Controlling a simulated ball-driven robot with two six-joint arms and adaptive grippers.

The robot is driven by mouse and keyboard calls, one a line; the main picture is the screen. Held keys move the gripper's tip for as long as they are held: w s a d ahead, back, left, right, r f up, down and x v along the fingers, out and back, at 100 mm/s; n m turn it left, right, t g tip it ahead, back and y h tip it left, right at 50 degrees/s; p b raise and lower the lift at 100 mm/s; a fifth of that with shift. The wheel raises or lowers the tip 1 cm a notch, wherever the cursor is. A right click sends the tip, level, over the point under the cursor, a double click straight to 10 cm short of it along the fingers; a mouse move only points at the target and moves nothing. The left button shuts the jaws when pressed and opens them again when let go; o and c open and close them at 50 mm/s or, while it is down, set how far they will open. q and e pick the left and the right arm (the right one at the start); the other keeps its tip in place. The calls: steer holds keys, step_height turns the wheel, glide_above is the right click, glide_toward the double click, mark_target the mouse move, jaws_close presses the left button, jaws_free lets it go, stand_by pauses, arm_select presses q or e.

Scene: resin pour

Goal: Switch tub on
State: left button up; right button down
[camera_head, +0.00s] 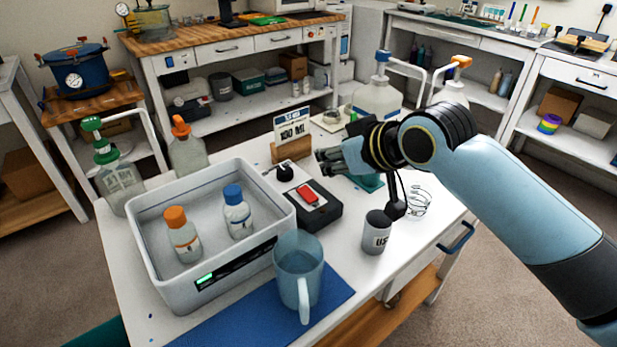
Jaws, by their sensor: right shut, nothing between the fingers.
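The tub (157,273) is a light grey open bath on the white table. A bottle with an orange cap (182,235) and a bottle with a blue cap (237,214) stand in it. Its dark front panel (240,262) shows a small lit green display (205,278). A black box with a red switch (308,195) sits right of the tub; whether the switch is on or off I cannot tell. My right gripper (322,160) is shut and empty, above and right of the red switch, apart from it. My left gripper is out of view.
A grey cup (377,233) and a wire coil (418,203) are at right. A "100 ML" sign (292,131) stands behind my gripper. Jugs with pump tops stand at the table's back.

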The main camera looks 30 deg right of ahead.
glide_above(308, 190)
steer(key=s, duration=0.2)
steer(key=f, duration=0.3)
steer(key=shift+w+f, duration=0.25)
steer(key=shift+f, duration=0.15)
steer(key=f, duration=0.1)
steer(key=w+f, duration=0.1)
steer(key=f, duration=0.1)
steer(key=shift+a+f+b, duration=0.1)
steer(key=shift+f+b, duration=0.1)
steer(key=shift+b, duration=0.1)
steer(key=shift+w+f, duration=0.1)
steer(key=shift+f, duration=0.4)
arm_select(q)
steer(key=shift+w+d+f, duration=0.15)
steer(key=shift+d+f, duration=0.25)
arm_select(e)
steer(key=shift+f, duration=0.1)
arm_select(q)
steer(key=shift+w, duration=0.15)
arm_select(e)
steer(key=shift+w+p, duration=0.2)
steer(key=shift+p, duration=0.45)
steer(key=shift+f, duration=0.2)
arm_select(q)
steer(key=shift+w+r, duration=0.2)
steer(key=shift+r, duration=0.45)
arm_select(e)
steer(key=shift+s, duration=0.1)
